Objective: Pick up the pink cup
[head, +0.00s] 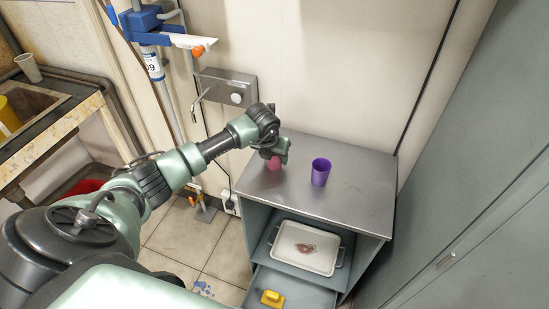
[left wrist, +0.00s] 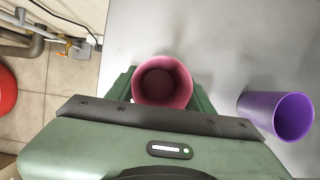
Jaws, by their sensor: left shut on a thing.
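The pink cup (head: 273,164) is at the left part of the metal cabinet top in the head view, partly hidden by my gripper. In the left wrist view the pink cup (left wrist: 162,82) is seen from above, mouth open and empty. My left gripper (head: 277,156) is shut on the pink cup, with a green finger on each side of it. I cannot tell whether the cup's base touches the cabinet top. My right gripper is in neither view.
A purple cup (head: 320,172) stands on the cabinet top (head: 350,200), right of the pink cup. Below, a shelf holds a white tray (head: 290,258); a yellow object (head: 271,298) lies in the open drawer. A wall fixture (head: 228,88) hangs behind. Cabinet top's right side is clear.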

